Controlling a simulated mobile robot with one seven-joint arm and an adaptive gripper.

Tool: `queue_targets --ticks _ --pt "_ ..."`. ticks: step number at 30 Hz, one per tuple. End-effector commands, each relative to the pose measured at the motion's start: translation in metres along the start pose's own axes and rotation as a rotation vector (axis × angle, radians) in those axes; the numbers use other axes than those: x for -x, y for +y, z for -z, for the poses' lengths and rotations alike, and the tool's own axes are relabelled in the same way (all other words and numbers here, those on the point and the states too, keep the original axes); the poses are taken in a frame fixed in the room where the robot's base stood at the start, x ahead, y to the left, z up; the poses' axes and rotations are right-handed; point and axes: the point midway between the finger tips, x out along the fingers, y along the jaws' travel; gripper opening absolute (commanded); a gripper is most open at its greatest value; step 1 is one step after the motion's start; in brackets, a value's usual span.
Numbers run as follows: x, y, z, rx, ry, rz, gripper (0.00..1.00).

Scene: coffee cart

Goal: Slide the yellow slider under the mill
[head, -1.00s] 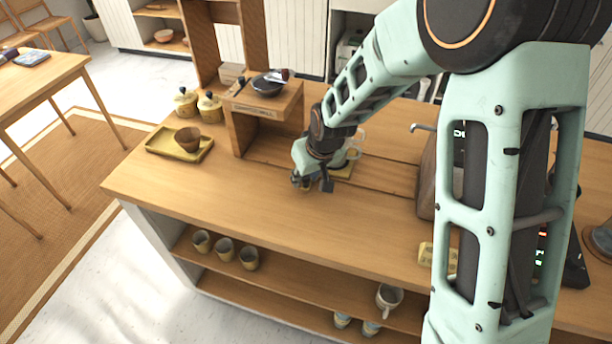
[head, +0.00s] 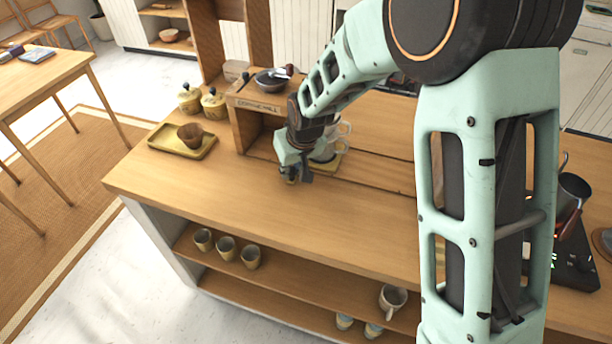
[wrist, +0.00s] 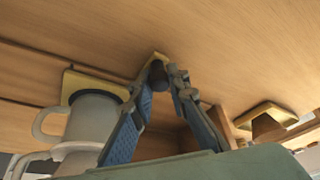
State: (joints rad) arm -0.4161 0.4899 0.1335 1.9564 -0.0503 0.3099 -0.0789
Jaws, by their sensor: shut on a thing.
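My gripper (head: 293,178) is low at the counter, left of the vessels. In the wrist view its fingers (wrist: 160,72) are shut around a dark knob on a small yellow piece (wrist: 153,57). The join between this piece and the plate is hidden.
A dark bowl (head: 268,82) sits on the mill. The counter front (head: 230,205) is clear.

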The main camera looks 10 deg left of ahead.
Motion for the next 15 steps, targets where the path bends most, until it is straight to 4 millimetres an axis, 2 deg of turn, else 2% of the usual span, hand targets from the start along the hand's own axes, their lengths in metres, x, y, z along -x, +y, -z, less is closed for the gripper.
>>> queue_targets --ticks 1,6,15 --pt "-0.007 -0.012 0.009 0.008 0.005 0.002 0.0" --pt "-0.017 -0.04 0.035 0.007 0.004 0.003 0.0" --pt "-0.031 -0.08 0.072 0.004 0.003 0.002 0.0"
